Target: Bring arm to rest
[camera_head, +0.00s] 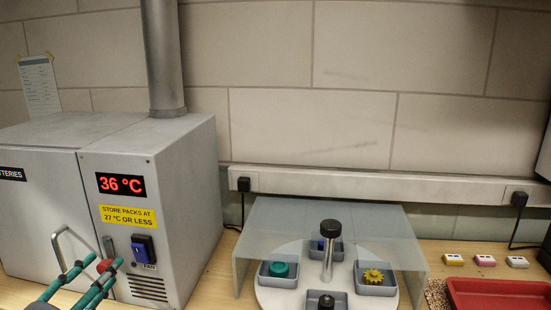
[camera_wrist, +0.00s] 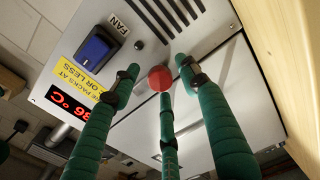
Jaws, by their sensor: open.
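My gripper (camera_head: 92,272) has green-sleeved fingers and is at the lower left in the head view, in front of the grey battery cabinet (camera_head: 188,195). In the wrist view the fingers of my gripper (camera_wrist: 160,76) are spread apart. A red ball knob (camera_wrist: 160,78) shows between the fingertips; I cannot tell whether a finger touches it. The red knob (camera_head: 104,266) also shows in the head view, at the lower end of a short grey lever. Beside it is a blue switch (camera_head: 143,246) labelled FAN.
The cabinet display (camera_head: 121,185) reads 36 °C. A yellow label (camera_head: 127,216) says 27 °C or less. A door handle (camera_head: 62,245) is close to the fingers. At right stand a clear-covered turntable (camera_head: 300,290) with small bins, and a red tray (camera_head: 500,293).

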